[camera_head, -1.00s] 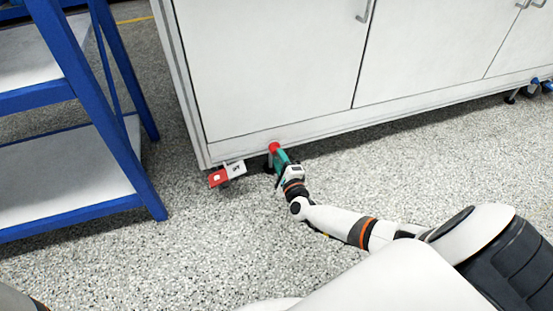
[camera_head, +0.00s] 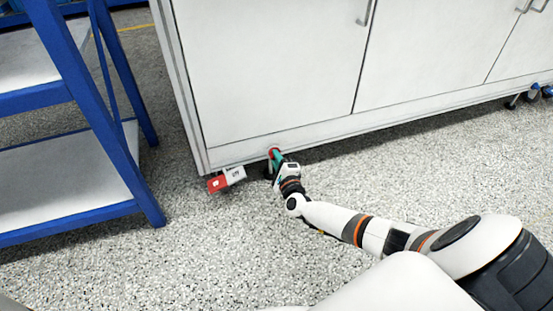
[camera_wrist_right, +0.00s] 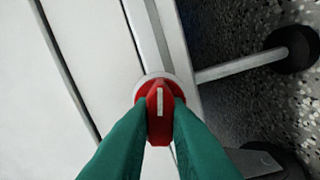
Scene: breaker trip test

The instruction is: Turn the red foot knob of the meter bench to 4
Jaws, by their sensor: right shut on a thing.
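The red foot knob (camera_head: 273,151) sits low on the front of the white meter bench (camera_head: 270,60), near its left end. In the right wrist view the red knob (camera_wrist_right: 158,112) has a white pointer line that runs up the picture. My right gripper (camera_head: 277,160) reaches it from the front. Its green fingers (camera_wrist_right: 160,125) are shut on the knob, one on each side. No scale numbers are readable around the knob. My left gripper is not in view.
A red and white tag (camera_head: 227,179) is near the floor below the bench's left corner. A blue shelf rack (camera_head: 120,120) stands at the left. Bench feet show at the far right (camera_head: 530,95). The speckled floor (camera_head: 150,265) in front is clear.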

